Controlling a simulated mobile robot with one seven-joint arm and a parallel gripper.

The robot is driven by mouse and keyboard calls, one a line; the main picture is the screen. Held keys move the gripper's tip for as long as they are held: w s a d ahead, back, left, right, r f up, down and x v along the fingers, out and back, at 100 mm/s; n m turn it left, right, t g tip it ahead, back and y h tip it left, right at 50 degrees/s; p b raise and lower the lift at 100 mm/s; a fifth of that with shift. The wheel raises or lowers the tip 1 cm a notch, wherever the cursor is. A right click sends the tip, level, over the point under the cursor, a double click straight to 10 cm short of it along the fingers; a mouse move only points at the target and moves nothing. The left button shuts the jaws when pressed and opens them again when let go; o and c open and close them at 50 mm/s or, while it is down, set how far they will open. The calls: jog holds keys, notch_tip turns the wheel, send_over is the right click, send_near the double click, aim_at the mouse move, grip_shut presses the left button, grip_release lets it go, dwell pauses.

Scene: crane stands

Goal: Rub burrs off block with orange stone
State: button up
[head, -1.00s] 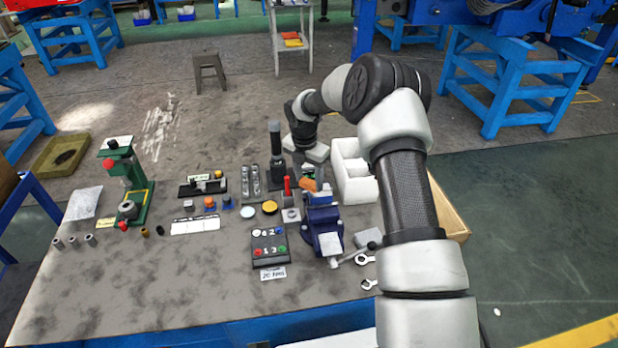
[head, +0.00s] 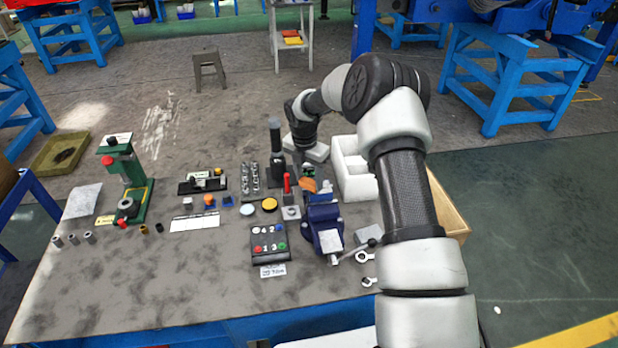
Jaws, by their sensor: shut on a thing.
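The orange stone (head: 308,184) shows as a small orange patch just behind the blue vise (head: 322,214). My gripper (head: 309,174) hangs over the bench at the end of my arm and is shut on the orange stone. The gripper's fingers are small and partly hidden. A small block (head: 326,187) appears at the top of the vise, right beside the stone. I cannot tell whether stone and block touch, and the burrs are too small to make out.
A red-handled tool (head: 287,184) and a dark upright post (head: 275,145) stand to the left. The bench's front left is clear.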

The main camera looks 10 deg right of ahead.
jog(key=shift+f+b, duration=0.3)
jog(key=shift+f, duration=0.25)
